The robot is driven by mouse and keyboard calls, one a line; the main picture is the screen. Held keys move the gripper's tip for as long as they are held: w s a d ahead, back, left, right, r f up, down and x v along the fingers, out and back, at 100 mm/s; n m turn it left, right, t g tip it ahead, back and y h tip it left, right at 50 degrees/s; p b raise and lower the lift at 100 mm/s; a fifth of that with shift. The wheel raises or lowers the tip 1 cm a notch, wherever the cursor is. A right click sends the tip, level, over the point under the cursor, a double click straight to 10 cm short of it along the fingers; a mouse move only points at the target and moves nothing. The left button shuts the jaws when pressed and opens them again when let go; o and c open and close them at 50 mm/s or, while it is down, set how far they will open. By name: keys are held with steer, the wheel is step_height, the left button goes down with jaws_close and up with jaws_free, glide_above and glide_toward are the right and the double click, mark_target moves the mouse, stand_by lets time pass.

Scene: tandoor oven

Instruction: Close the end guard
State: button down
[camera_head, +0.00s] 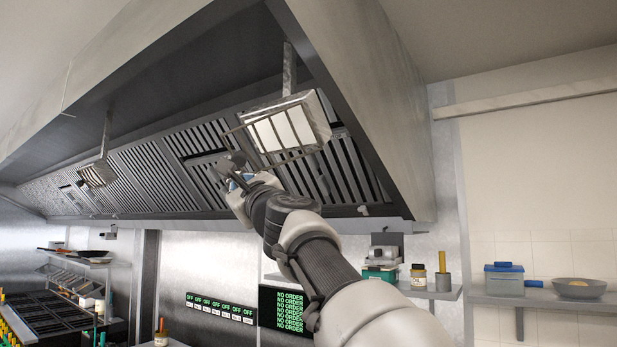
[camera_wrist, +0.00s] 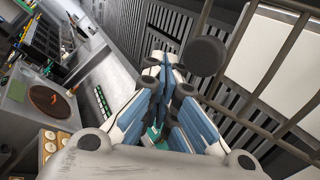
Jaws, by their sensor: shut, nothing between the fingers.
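The end guard (camera_head: 283,134) is a barred metal frame in front of the near lamp (camera_head: 300,122) hanging under the hood. It seems to stand at an angle off the lamp's face; the exact gap is hard to tell. In the wrist view its bars (camera_wrist: 250,92) cross the pale lamp panel on the right. A dark round knob (camera_wrist: 205,56) shows in front of the bars. My gripper (camera_head: 236,180) is just below and left of the guard, shut and empty. In the wrist view the blue-sided fingers (camera_wrist: 164,72) point up, beside the knob; contact cannot be told.
Slatted filters (camera_head: 150,172) line the hood behind my gripper. A second caged lamp (camera_head: 97,174) hangs farther left. Below are order screens (camera_head: 287,309) and shelves with jars (camera_head: 418,276) and a blue-lidded box (camera_head: 504,278). A post (camera_head: 289,68) holds the near lamp from above.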

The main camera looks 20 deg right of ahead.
steer(key=w+d+r+p, duration=0.1)
steer(key=w+r+p, duration=0.3)
steer(key=p, duration=0.1)
steer(key=shift+w+d+r, duration=0.3)
steer(key=shift+w+d, duration=0.05)
stand_by(0.4)
